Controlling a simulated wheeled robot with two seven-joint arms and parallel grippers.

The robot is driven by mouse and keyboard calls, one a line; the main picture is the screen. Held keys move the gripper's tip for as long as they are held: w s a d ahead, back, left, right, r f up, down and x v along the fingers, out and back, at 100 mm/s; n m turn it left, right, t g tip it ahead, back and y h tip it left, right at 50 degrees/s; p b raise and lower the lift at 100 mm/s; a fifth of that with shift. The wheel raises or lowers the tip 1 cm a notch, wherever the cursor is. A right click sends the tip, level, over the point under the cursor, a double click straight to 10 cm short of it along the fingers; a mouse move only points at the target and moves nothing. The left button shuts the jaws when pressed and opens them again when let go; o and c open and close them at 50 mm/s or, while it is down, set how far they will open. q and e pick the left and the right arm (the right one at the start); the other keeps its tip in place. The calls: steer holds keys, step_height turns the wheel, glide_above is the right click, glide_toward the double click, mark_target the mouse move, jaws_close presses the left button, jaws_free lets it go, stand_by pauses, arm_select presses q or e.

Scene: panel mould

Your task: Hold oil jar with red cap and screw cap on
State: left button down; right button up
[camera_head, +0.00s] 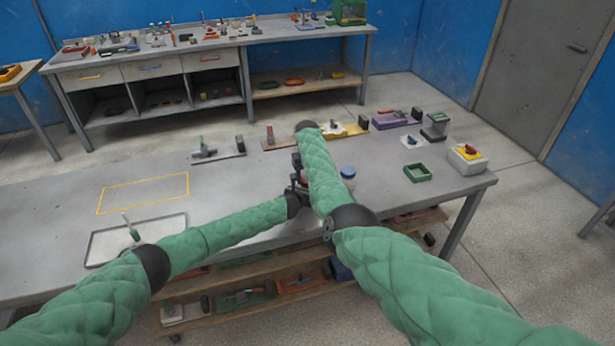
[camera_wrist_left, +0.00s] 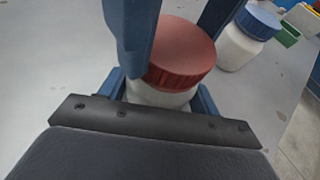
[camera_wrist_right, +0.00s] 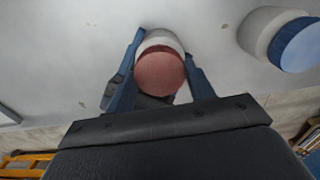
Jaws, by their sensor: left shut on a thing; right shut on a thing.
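A white jar (camera_wrist_left: 160,97) with a red cap (camera_wrist_left: 180,52) on its top stands upright on the table. My left gripper (camera_wrist_left: 158,90) is shut around the white body, below the cap. My right gripper reaches down from above, with its blue fingers on both sides of the red cap in the left wrist view. In the right wrist view, my right gripper (camera_wrist_right: 161,85) is shut on the red cap (camera_wrist_right: 160,74), with the white jar (camera_wrist_right: 160,42) beyond it. How tightly the cap sits on the jar cannot be told. In the head view my arms mostly hide the jar.
A second white jar with a blue cap (camera_head: 348,172) stands close by on the right. A light tray (camera_head: 92,250) lies at the left. The table's left middle is clear.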

steer(key=shift+w+d+r, duration=0.1)
steer(key=shift+w+r, duration=0.05)
steer(key=shift+r, duration=0.05)
steer(key=o, duration=1)
steer(key=shift+r, duration=2.1)
steer(key=shift+c, duration=0.2)
